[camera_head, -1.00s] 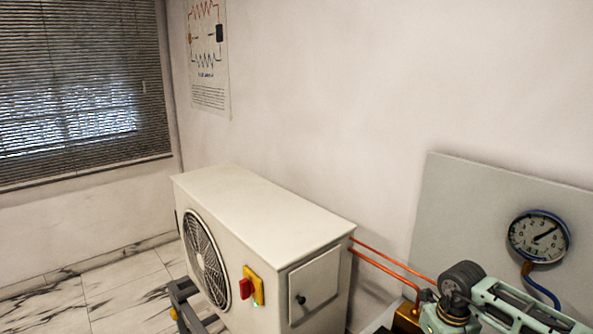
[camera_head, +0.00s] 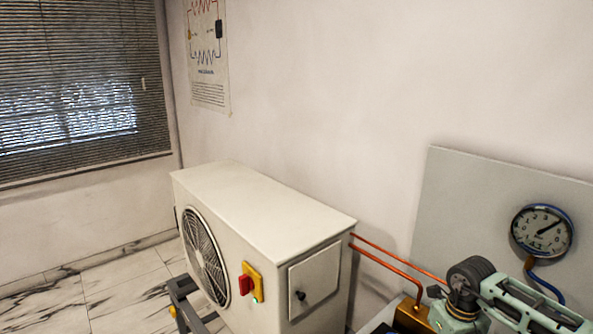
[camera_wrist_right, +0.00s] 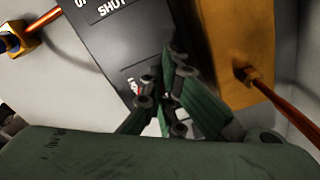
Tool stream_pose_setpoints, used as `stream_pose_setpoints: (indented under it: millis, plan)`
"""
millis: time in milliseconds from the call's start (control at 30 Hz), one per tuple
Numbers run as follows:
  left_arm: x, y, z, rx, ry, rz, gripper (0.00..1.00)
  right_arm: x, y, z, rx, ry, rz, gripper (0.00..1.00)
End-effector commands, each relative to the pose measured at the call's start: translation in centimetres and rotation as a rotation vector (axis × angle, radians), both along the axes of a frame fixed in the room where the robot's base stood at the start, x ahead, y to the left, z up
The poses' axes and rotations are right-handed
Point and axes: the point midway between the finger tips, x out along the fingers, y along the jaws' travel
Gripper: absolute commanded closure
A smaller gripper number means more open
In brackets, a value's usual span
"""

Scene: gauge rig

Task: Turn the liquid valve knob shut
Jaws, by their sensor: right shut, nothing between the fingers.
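In the right wrist view my right gripper (camera_wrist_right: 165,82) is shut and empty, its dark green fingers together over a dark label plate (camera_wrist_right: 120,30) with "SHUT" lettering. A brass block (camera_wrist_right: 222,45) with a copper pipe stands just right of the fingers. A small red bit shows behind the fingers; I cannot tell what it belongs to. I cannot make out the liquid valve knob; the fingers may hide it. In the head view my right arm enters at the lower right and its fingertips are not visible. My left gripper is in neither view.
The white outdoor unit (camera_head: 262,205) stands at the centre, with a red and yellow switch (camera_head: 250,284). Copper pipes (camera_head: 395,266) run from it to a brass block (camera_head: 412,316) beside my right arm. A pressure gauge (camera_head: 542,231) hangs on the grey board (camera_head: 455,200).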

Motion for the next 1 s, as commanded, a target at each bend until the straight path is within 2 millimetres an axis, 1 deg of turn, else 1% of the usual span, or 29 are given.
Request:
stream_pose_setpoints:
  millis: [33,533,800,867,1000]
  plan:
    - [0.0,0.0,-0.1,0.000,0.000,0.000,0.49,-0.3,-0.1,-0.3,-0.002,0.009,0.000,1.00]
    - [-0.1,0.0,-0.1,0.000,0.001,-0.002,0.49,-0.1,-0.5,0.1,-0.003,0.004,-0.001,1.00]
    - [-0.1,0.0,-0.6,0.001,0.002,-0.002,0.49,0.7,-0.6,0.1,-0.002,0.000,0.000,1.00]
    - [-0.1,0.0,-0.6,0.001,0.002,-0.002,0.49,0.8,-0.6,0.2,-0.001,-0.001,0.000,1.00]
    - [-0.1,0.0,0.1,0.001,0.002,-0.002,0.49,0.8,-0.6,1.2,-0.001,-0.002,0.000,1.00]
